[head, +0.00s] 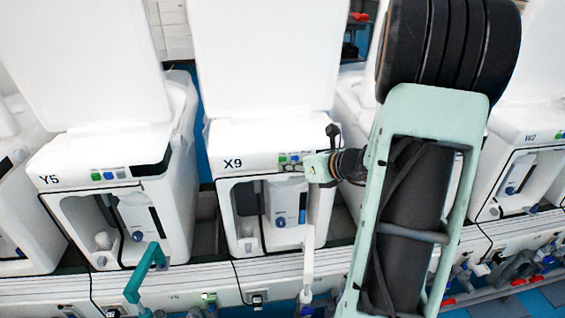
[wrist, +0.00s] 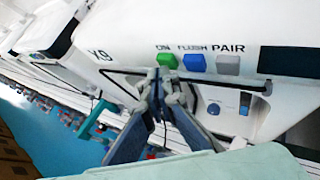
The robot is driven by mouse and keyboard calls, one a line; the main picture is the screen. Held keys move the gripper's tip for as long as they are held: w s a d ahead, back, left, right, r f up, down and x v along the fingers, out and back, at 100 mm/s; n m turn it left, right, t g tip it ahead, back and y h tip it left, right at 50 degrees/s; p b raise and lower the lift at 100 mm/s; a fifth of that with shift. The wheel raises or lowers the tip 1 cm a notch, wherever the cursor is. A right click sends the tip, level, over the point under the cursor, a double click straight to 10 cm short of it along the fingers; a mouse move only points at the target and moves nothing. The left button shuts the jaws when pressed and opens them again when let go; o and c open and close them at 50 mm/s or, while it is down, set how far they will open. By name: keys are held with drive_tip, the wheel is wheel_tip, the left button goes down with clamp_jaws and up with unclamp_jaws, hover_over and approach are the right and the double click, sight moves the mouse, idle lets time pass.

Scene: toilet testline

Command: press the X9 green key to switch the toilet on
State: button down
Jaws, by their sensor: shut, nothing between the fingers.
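The X9 toilet (head: 250,140) stands in the middle of the head view, its lid raised. Its green key (wrist: 167,61), labelled ON, is the leftmost of three keys in the wrist view. The green key also shows in the head view (head: 282,158), left of my gripper. My gripper (wrist: 161,77) is shut and empty, with its fingertips just below the green key in the wrist view. I cannot tell whether they touch it. In the head view my gripper (head: 298,167) is at the front panel of X9, partly hiding the keys.
A blue FLUSH key (wrist: 195,62) and a grey PAIR key (wrist: 228,64) sit close to the right of the green key. The Y5 toilet (head: 75,160) stands to the left and W2 (head: 525,135) to the right. A teal bent handle (head: 147,270) stands in front, at lower left.

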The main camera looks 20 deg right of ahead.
drive_tip(key=shift+w, duration=0.25)
drive_tip(key=shift+s, duration=0.1)
drive_tip(key=shift+s+a, duration=0.15)
drive_tip(key=shift+s, duration=0.45)
drive_tip(key=s+a, duration=0.1)
drive_tip(key=s, duration=0.4)
drive_tip(key=shift+s+a+b, duration=0.3)
drive_tip(key=shift+s+a, duration=0.05)
drive_tip(key=shift+s, duration=0.05)
idle(0.5)
